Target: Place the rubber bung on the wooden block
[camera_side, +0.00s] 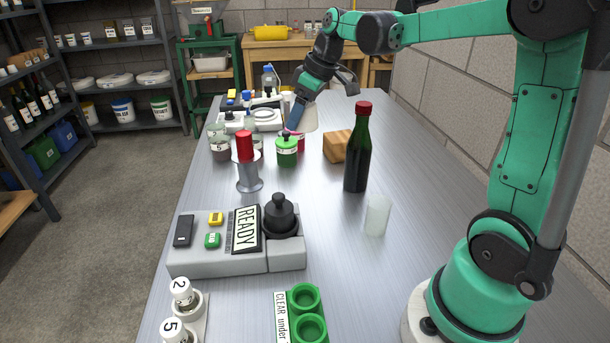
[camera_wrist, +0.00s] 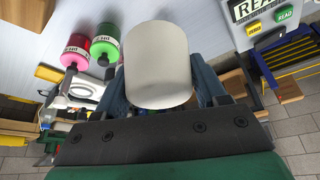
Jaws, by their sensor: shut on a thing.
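My gripper (camera_side: 299,116) is shut on a pale grey, slightly tapered piece that looks like the rubber bung (camera_side: 310,119). In the wrist view the bung (camera_wrist: 160,62) fills the space between the blue fingers of my gripper (camera_wrist: 161,88). The tan wooden block (camera_side: 336,147) sits on the metal bench, to the right of and nearer the side camera than the held bung. The bung is above the bench, apart from the block.
A green bottle with a red top (camera_side: 357,147) stands in front of the block, and a frosted cup (camera_side: 377,215) nearer. A red-topped metal stand (camera_side: 247,172) is left. Bench right of the block is clear.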

